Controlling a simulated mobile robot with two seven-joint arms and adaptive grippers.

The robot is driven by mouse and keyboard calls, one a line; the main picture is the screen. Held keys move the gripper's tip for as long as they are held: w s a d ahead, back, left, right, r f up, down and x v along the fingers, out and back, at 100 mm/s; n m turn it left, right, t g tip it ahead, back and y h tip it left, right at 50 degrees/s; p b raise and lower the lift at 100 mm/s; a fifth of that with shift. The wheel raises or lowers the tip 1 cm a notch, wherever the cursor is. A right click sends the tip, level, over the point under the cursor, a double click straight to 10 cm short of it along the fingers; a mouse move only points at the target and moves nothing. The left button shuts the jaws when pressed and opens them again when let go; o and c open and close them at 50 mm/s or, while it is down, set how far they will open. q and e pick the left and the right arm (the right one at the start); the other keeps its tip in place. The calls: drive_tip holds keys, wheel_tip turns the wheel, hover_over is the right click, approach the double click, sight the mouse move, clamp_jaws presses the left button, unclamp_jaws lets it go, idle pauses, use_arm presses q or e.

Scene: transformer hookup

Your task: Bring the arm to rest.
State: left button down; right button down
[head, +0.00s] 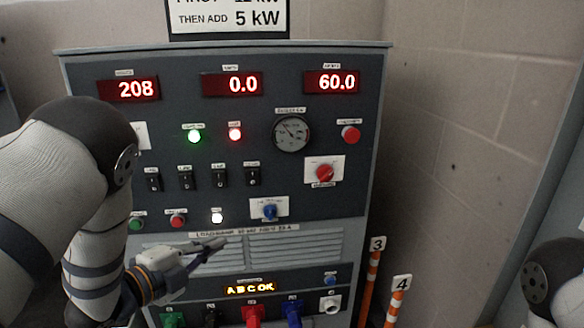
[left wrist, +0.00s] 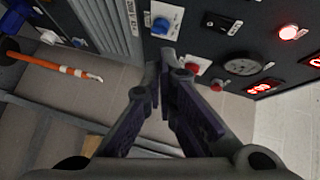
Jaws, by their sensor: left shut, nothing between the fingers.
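My left arm comes in from the left in the head view, in front of the panel. Its gripper (head: 218,243) is shut and empty, pointing right across the vent slats below the blue knob. The gripper also shows in the left wrist view (left wrist: 167,58), its fingertips together. The control panel (head: 330,215) shows red readouts of 208, 0.0 and 60.0. A blue knob (head: 270,210) on a white plate is above and to the right of the fingertips. Part of my right arm shows at the lower right edge of the head view; its gripper is out of view.
Coloured plugs, such as the red one (head: 253,314), line the panel's bottom below my left gripper. Orange-and-white posts labelled 3 (head: 374,262) and 4 (head: 397,296) stand at the panel's right. A block wall (head: 475,110) is behind.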

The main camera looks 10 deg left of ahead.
use_arm(q)
drive_tip(key=s+a+f+n+g+y, duration=0.2)
drive_tip(key=s+f+n+g+y, duration=0.45)
drive_tip(key=s+f+n, duration=0.85)
drive_tip(key=s+d+f+n+g, duration=0.1)
drive_tip(key=s+f+n+g, duration=0.2)
drive_tip(key=s, duration=1.1)
drive_tip(key=s+d+f+n+g, duration=0.1)
drive_tip(key=s+f+n+g, duration=0.2)
drive_tip(key=s, duration=1.1)
wheel_tip(320, 180, down, 3)
drive_tip(key=g, duration=0.4)
drive_tip(key=shift+s+d+r, duration=0.15)
drive_tip(key=shift+r, duration=0.05)
drive_tip(key=c, duration=2.3)
unclamp_jaws()
